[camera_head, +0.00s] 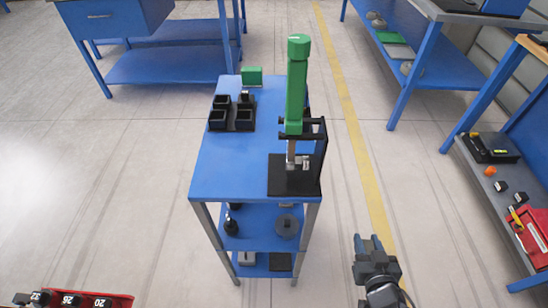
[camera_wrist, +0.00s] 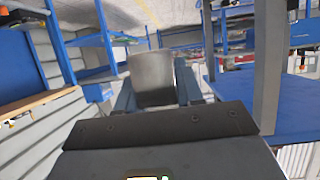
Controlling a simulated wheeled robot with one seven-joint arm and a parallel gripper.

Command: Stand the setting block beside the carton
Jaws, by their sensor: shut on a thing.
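A grey metal block (camera_wrist: 152,78) with a rounded-looking face is between the fingers of my gripper (camera_wrist: 152,100) in the wrist view; I take it as the setting block. My gripper is shut on it. In the head view my gripper (camera_head: 370,243) is at the lower right, over the floor and apart from the blue cart; the block cannot be made out there. A small green box (camera_head: 252,75), seemingly the carton, stands at the far edge of the cart's top (camera_head: 225,165).
A tall green-topped stand (camera_head: 296,85) on a black base (camera_head: 280,178) occupies the cart's right side. A black holder (camera_head: 232,117) with several square cups is at the left. The cart's front left top is bare. Blue benches (camera_head: 425,65) stand to the right.

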